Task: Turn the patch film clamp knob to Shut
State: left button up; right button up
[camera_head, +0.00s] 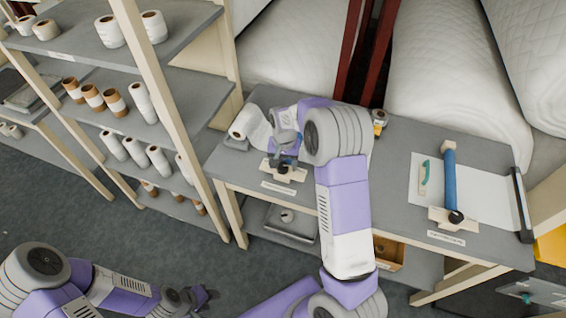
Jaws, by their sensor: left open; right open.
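Two fixtures with dark knobs stand on the grey worktable (390,205). One is a cream base plate (290,176) at the table's left part, beside a white roll (250,122). The other has a blue roller (450,180) and a dark knob (456,217) on a cream plate at the right. Their labels are too small to read, so I cannot tell which is the patch film clamp. My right gripper (284,158) is open above the left plate and hides most of its knob; contact cannot be told. My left gripper (208,298) is open and empty, low over the floor.
Shelves (130,75) with several rolls stand at the left. A small yellow-and-white item (379,122) is at the table's back edge. A green-handled tool (425,180) lies on a white sheet at the right. Large white wadding rolls (440,60) stand behind the table.

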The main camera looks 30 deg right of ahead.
aim_at(284, 166)
jog(key=shift+r, duration=0.1)
notch_tip(284, 166, up, 7)
jog(key=shift+r, duration=0.2)
pick_arm(q)
jog(key=shift+r, duration=0.25)
pick_arm(e)
jog(key=shift+s, duration=0.1)
